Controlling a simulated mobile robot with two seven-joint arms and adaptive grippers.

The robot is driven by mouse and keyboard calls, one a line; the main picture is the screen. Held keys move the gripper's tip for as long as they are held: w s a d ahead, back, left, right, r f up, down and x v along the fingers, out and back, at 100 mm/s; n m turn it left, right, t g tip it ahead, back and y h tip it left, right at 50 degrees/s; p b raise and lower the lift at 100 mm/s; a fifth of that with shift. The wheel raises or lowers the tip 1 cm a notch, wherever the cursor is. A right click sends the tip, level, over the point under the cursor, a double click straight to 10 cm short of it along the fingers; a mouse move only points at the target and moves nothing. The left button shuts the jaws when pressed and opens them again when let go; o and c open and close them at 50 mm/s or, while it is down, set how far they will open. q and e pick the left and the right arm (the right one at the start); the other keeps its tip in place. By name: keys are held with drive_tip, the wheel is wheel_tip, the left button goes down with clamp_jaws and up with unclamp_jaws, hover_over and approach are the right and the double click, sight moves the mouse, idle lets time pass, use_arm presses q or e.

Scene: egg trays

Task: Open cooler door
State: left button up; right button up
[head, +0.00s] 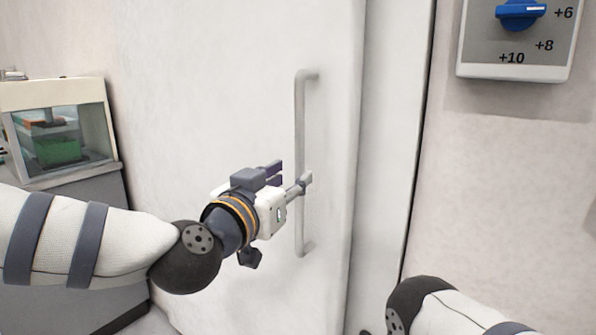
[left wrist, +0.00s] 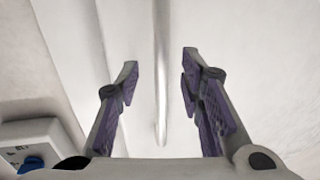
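The cooler door (head: 215,90) is a large white panel, and it looks closed against its frame. A long vertical grey bar handle (head: 300,125) stands near the door's right edge. My left gripper (head: 290,176) is at the lower half of the handle, with its fingers pointing at it. In the left wrist view the fingers (left wrist: 160,63) are spread apart, and the handle (left wrist: 161,95) runs in the gap between them, touching neither finger visibly. How deep the handle sits between the fingers is hard to tell. My right gripper is out of view.
A control box (head: 515,70) with a blue knob is on the wall right of the door; it also shows in the left wrist view (left wrist: 45,137). A glass tank (head: 62,135) with a green container (head: 58,152) stands on a grey cabinet at the left.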

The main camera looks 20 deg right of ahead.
sight(298, 172)
use_arm(q)
drive_tip(key=x, duration=0.5)
drive_tip(key=shift+w, duration=0.2)
clamp_jaws()
drive_tip(key=shift+f, duration=0.1)
